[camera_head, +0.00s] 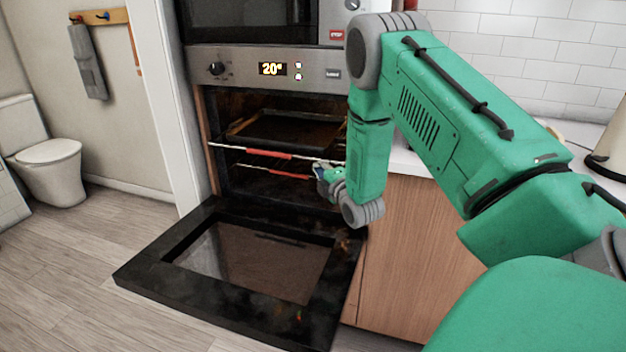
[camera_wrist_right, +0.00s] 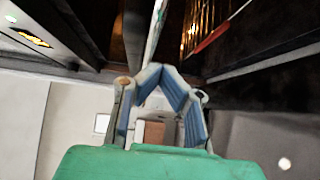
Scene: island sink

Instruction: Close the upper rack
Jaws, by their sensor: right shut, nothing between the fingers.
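The oven (camera_head: 262,140) is open, with its black door (camera_head: 190,232) folded down flat. The upper rack (camera_head: 230,149) has a pale front bar with a red middle piece and seems to stick out toward the opening. A lower rack (camera_head: 258,168) with a similar red piece sits just below and looks farther in. My right gripper (camera_head: 322,172) is at the right end of the rack bars, in front of the opening. In the right wrist view its fingers (camera_wrist_right: 168,70) meet at the tips with nothing between them; a pale bar rises close by. Contact is unclear. My left gripper is not in view.
A dark tray (camera_head: 285,130) lies inside the oven. The control panel (camera_head: 312,69) is above the opening. A wooden cabinet (camera_head: 405,250) and white counter stand at right. Floor at left is clear, with a toilet (camera_head: 50,155) farther back.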

